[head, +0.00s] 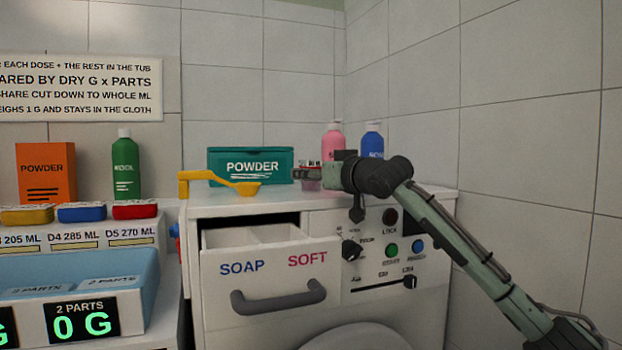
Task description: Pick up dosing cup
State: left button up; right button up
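My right gripper (303,174), on the arm from the right, reaches left above the washing machine top. A small clear, pinkish cup (311,185), which looks like the dosing cup, stands there at the gripper's tip. The finger crosses in front of the cup and hides part of it. I cannot tell whether the gripper touches the cup or how far its fingers are apart. My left gripper is not in view.
A yellow scoop (222,182) and teal powder box (250,164) are left of the cup. Pink (333,139) and blue (372,139) bottles stand behind my gripper. The soap drawer (268,275) sticks out below. A tiled wall is at right.

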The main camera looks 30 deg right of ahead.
jog(key=c, duration=0.3)
jog(key=shift+r, duration=0.15)
jog(key=shift+c, duration=0.2)
jog(key=shift+r, duration=0.3)
jog(key=r, duration=0.2)
jog(key=a+r, duration=0.1)
jog(key=r, duration=0.1)
jog(key=shift+p, duration=0.4)
jog(key=shift+o, duration=0.2)
jog(key=a+r, duration=0.6)
jog(key=a, duration=0.4)
jog(key=shift+w+a+p, duration=0.3)
jog(key=shift+a, duration=0.05)
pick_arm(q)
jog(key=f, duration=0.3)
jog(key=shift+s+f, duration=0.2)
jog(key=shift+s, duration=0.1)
pick_arm(e)
jog(key=shift+r, duration=0.1)
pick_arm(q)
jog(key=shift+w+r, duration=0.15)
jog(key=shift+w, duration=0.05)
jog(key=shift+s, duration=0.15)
pick_arm(e)
jog(key=shift+c, duration=0.2)
